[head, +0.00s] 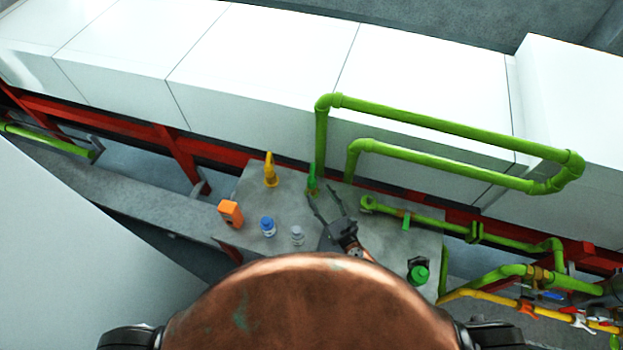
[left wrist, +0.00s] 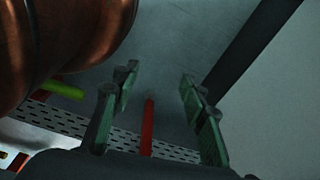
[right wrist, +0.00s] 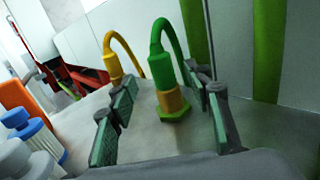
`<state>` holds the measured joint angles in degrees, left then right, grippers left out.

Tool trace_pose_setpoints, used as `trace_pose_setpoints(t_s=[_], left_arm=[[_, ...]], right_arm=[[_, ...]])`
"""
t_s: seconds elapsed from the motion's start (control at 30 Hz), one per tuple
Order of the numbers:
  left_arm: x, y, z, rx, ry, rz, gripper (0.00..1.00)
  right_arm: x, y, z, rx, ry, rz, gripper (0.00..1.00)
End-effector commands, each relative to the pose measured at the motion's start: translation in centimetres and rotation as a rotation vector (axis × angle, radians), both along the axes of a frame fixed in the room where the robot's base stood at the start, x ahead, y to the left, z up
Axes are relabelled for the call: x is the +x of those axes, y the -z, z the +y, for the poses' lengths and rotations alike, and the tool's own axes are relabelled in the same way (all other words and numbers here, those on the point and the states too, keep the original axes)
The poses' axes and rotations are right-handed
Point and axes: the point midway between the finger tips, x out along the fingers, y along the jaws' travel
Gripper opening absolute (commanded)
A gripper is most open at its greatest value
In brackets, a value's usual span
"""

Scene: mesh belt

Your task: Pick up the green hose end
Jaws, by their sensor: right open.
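The green hose end (head: 312,181) stands upright near the back edge of the grey table. In the right wrist view it is a thick green sleeve (right wrist: 161,68) with a thin green hose curving off behind it. It sits over a yellow fitting with a green hex base. My right gripper (head: 322,191) is open, and its fingers lie on either side of the hose end in the right wrist view, apparently not touching it. Nothing is between its pads that I can see held. My left gripper (left wrist: 157,82) is open and empty, away from the table.
On the table (head: 262,200) stand a yellow hose end (head: 271,170), an orange block (head: 230,212), a blue-capped bottle (head: 267,227) and a whitish bottle (head: 297,236). Green pipes (head: 450,125) rise behind and to the right. A green-topped item (head: 418,274) is at front right.

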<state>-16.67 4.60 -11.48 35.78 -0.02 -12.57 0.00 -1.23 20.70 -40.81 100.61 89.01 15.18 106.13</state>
Motion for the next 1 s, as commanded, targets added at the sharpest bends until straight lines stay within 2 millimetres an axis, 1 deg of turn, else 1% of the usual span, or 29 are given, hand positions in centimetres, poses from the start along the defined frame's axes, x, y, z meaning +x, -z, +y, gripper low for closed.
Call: trace_pose_setpoints(t_s=[0.2,0.27,0.43,0.57,0.73,0.87,1.0], left_arm=[[-2.0,-0.4,0.1,0.001,-0.004,0.023,0.40],[-2.3,-0.5,0.1,0.001,-0.006,0.028,0.40],[-2.1,-1.4,0.1,0.001,-0.005,0.027,0.40],[-1.5,-1.4,0.1,0.001,-0.003,0.019,0.40],[-0.5,-1.4,0.0,-0.001,-0.002,0.005,0.40],[-0.4,-1.4,0.0,0.000,-0.002,0.003,0.40],[-0.6,-1.4,0.0,0.000,-0.002,0.006,0.40]], right_arm=[[2.1,-0.3,1.0,0.000,0.001,-0.001,0.46],[2.7,-0.4,1.3,-0.001,0.001,-0.003,0.46],[5.0,-1.0,2.4,-0.002,-0.001,-0.003,0.46],[6.3,-0.7,3.1,0.000,-0.001,-0.002,0.46],[6.6,-0.6,3.4,0.000,-0.001,0.000,0.46],[6.6,-0.6,3.4,0.000,-0.001,0.000,0.46],[6.6,-0.6,3.3,0.000,-0.001,0.000,0.36]])
